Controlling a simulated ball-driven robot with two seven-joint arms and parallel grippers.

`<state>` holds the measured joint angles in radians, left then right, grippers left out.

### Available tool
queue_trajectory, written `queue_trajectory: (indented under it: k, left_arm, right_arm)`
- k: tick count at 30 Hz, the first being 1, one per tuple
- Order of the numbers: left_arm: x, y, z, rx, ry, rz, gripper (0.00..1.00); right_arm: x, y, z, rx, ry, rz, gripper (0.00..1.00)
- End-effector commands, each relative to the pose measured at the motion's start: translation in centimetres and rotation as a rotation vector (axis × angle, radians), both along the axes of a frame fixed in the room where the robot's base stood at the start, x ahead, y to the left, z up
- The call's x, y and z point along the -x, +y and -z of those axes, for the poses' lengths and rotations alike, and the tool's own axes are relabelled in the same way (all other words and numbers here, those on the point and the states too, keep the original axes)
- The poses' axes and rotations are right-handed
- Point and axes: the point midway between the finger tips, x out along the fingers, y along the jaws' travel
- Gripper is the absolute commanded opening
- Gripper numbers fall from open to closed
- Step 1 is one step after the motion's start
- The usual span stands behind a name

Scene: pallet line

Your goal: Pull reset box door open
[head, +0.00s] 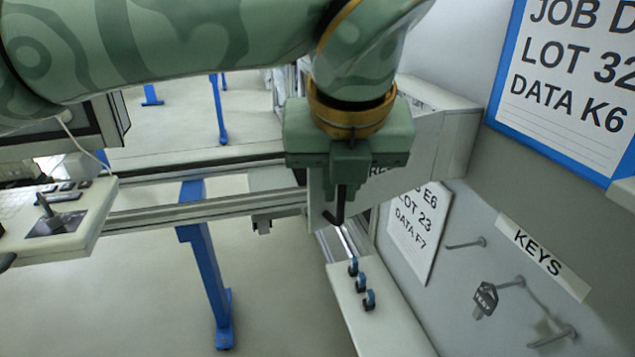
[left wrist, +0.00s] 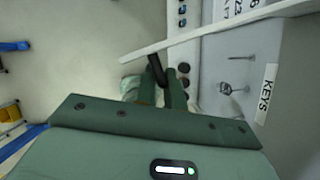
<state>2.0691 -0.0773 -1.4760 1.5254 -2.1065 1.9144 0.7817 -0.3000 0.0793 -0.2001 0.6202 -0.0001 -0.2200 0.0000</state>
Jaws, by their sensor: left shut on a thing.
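The reset box (head: 461,132) is a pale grey box on the wall at upper right in the head view. Its light grey door (head: 424,150) carries partly hidden lettering and reaches left behind my left gripper (head: 345,190). In the left wrist view the door shows as a thin pale strip (left wrist: 215,33), slanting away from the wall, so it looks swung out. My left gripper points down at the door's free end, its fingers closed on the dark door handle (head: 338,216). The handle also shows between the fingers in the left wrist view (left wrist: 156,68). My right gripper is not seen.
A ledge with several blue-black knobs (head: 361,284) lies below the door. Wall hooks (head: 511,283), one holding a tagged key (head: 485,299), sit under a KEYS label (head: 544,257). A joystick console (head: 56,220) is at left. Open floor lies below the rails.

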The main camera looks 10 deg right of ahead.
Motion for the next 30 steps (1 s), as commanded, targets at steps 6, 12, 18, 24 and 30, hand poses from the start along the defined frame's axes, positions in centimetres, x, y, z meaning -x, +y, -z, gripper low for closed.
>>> queue_trajectory:
  k: [6, 12, 18, 24, 30]
  left_arm:
    - [0.66, -0.57, -0.31, 0.006, -0.005, 0.007, 0.00]
    - [0.75, -0.65, -0.40, 0.007, -0.006, 0.009, 0.00]
    - [0.71, -0.65, -0.45, 0.008, -0.006, 0.009, 0.00]
    - [0.71, -0.60, -0.32, 0.006, -0.004, 0.007, 0.31]
    - [0.73, -0.57, -0.20, 0.003, -0.002, 0.007, 0.31]
  right_arm:
    - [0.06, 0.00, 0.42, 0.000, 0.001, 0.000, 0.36]
    - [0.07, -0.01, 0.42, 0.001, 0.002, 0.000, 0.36]
    - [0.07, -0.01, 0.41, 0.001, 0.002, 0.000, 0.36]
    - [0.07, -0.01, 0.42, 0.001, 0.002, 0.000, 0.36]
    - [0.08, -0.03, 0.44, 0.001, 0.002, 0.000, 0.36]
